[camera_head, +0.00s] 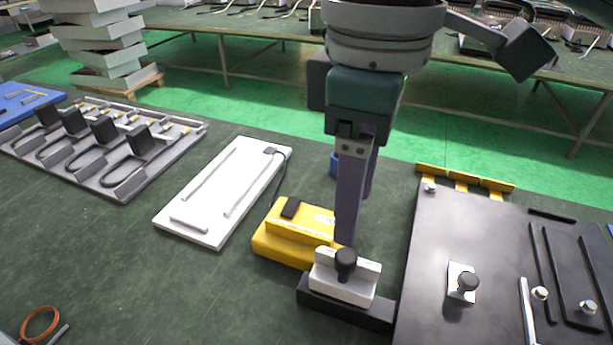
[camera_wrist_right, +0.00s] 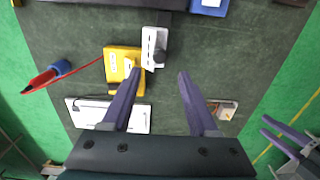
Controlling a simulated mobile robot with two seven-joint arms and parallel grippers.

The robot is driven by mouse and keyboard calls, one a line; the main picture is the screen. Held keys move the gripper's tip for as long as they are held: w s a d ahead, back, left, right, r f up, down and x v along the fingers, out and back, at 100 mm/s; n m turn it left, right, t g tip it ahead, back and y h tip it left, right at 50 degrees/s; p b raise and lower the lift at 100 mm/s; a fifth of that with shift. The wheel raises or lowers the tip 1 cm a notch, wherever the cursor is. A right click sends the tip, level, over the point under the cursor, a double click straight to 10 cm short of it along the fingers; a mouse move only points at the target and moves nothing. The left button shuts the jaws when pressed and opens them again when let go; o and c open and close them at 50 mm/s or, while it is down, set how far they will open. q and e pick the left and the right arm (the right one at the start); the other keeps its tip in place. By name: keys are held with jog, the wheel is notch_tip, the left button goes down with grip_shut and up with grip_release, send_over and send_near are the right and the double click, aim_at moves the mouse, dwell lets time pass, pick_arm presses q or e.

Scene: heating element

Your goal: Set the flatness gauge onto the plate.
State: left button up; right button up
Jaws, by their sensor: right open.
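The gauge, taken to be the pale block with a black knob (camera_head: 359,289), sits on a black base (camera_head: 322,308) beside the yellow box (camera_head: 283,240). It also shows in the right wrist view (camera_wrist_right: 149,40). The dark plate (camera_head: 430,270) lies to its right, apart from it. My right gripper (camera_head: 350,238) points down over the gauge's back edge, its fingers overlapping in the head view. In the wrist view it (camera_wrist_right: 160,74) is open and empty, with the gauge just beyond the fingertips. My left gripper (camera_wrist_right: 272,127) shows at the wrist view's lower right, its fingers apart.
A knobbed metal piece (camera_head: 458,284), bars and bolts are on the plate, with yellow stops (camera_head: 465,178) at its back edge. A white panel (camera_head: 205,205) and a grey tray (camera_head: 75,170) lie left. A copper coil (camera_head: 40,323) lies front left. The front middle is clear.

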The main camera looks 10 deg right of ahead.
aim_at(347, 256)
notch_tip(347, 256, down, 10)
jog(key=shift+r+b, duration=0.2)
jog(key=shift+b, duration=0.2)
jog(key=c, duration=0.6)
grip_shut()
jog(key=shift+s, duration=0.1)
dwell(0.6)
